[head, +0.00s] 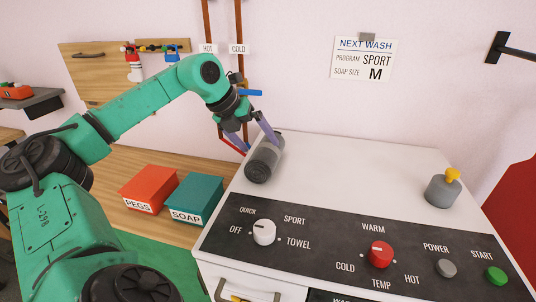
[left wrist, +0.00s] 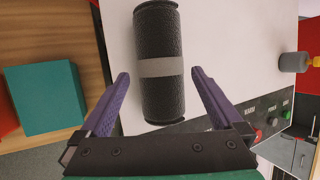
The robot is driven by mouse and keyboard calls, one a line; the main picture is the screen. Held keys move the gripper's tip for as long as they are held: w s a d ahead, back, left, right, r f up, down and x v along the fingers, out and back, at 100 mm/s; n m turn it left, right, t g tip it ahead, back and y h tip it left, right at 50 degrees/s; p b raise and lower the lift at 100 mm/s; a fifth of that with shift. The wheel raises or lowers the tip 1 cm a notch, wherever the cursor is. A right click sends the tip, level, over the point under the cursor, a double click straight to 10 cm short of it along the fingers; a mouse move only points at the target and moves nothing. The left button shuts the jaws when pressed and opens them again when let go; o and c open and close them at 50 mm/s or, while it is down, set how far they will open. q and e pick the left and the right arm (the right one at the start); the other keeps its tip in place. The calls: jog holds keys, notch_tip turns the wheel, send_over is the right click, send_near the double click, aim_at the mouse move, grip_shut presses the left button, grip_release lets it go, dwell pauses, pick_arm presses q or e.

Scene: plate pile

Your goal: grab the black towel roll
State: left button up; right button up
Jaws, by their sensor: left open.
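The black towel roll (head: 265,158) lies on its side on the white washer top, near its left edge. It has a light grey band around its middle. In the left wrist view the roll (left wrist: 158,95) lies lengthwise up the picture, and its lower end is between the open fingers. My left gripper (head: 252,138) is open, with purple fingers on either side of the roll in the head view. In the left wrist view the fingers (left wrist: 161,82) show clear gaps to the roll. My right gripper is not in view.
The washer's white top (head: 345,165) is mostly clear right of the roll. A grey bottle with a yellow top (head: 441,190) stands at the right. A red PEGS box (head: 148,188) and a teal SOAP box (head: 193,196) sit on the wooden counter (head: 120,165) at left.

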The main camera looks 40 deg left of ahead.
aim_at(260, 148)
pick_arm(q)
jog(key=x, duration=0.1)
jog(key=p+x, duration=0.1)
jog(key=x, duration=0.1)
jog(key=shift+d+f, duration=0.3)
jog(key=shift+f, duration=0.2)
jog(key=c, duration=1.4)
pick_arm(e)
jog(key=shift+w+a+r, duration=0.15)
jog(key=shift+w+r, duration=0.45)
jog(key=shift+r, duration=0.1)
